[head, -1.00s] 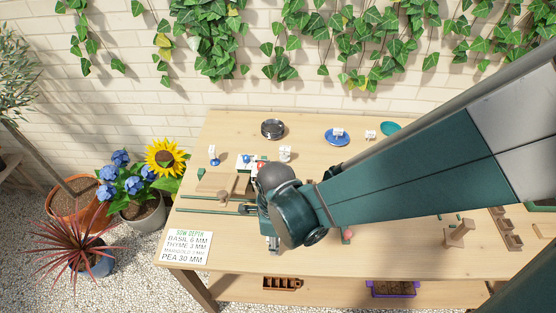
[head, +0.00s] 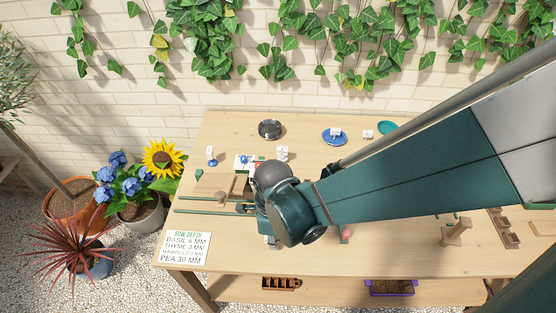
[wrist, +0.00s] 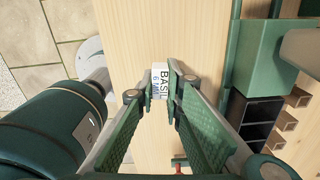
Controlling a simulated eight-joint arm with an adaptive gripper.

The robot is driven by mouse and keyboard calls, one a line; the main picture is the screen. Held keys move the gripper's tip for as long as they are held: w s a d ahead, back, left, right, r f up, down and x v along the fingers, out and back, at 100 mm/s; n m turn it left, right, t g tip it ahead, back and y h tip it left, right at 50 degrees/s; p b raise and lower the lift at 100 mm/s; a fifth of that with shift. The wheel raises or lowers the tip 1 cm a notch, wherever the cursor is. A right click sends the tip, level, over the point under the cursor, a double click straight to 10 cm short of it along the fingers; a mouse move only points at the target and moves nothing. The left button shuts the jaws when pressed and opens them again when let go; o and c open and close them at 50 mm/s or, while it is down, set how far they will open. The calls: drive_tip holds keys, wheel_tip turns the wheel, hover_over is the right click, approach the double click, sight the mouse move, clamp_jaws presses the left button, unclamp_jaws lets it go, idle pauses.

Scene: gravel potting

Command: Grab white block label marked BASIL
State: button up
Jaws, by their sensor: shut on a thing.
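In the head view my gripper (head: 271,241) is over the front left part of the wooden table (head: 300,260), mostly hidden by my own wrist. The block cannot be made out in the head view.
Other small white blocks stand farther back, one on a blue saucer (head: 326,141). In the wrist view a green box (wrist: 262,55) and a black tray (wrist: 250,112) are to the right.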

drive_tip(key=shift+r+p, duration=1.3)
drive_tip(key=shift+r, duration=3.3)
